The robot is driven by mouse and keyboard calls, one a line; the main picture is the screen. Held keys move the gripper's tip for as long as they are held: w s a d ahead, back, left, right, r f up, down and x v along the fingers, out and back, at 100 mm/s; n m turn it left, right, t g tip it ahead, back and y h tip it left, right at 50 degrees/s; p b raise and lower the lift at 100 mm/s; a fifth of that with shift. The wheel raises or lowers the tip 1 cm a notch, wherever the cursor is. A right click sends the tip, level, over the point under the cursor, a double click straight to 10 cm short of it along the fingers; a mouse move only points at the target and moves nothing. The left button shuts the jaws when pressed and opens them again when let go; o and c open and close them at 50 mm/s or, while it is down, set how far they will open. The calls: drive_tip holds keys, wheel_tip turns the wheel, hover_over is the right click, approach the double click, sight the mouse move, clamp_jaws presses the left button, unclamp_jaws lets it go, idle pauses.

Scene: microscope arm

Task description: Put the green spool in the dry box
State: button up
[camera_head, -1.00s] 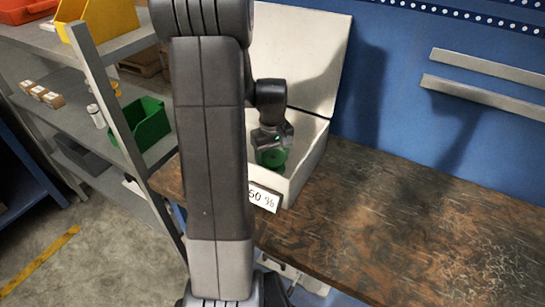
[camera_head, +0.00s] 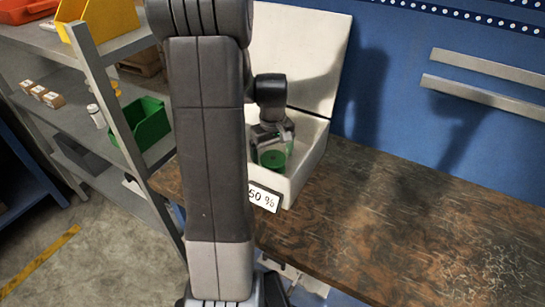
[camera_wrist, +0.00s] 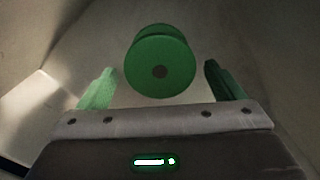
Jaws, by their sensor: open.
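The green spool (camera_head: 273,160) is inside the white dry box (camera_head: 311,165), whose lid (camera_head: 300,55) stands open against the wall. In the wrist view the spool (camera_wrist: 160,62) shows its round face with a dark hub hole. My gripper (camera_head: 272,143) is inside the box opening, at the spool. In the wrist view my gripper (camera_wrist: 160,88) is open, with one finger on each side of the spool and a gap between each finger and it. Part of the box is hidden behind my arm. I cannot tell whether the spool touches the box floor.
The dry box stands on a worn wooden bench (camera_head: 400,235), clear to the right. A label (camera_head: 263,197) is on the box front. At the left is a grey shelf with a green bin (camera_head: 147,124) and a yellow bin (camera_head: 108,17). A blue wall (camera_head: 430,120) is behind.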

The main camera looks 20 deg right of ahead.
sight(273, 157)
wheel_tip(273, 157, up, 11)
drive_tip(key=shift+f, duration=0.15)
idle(1.1)
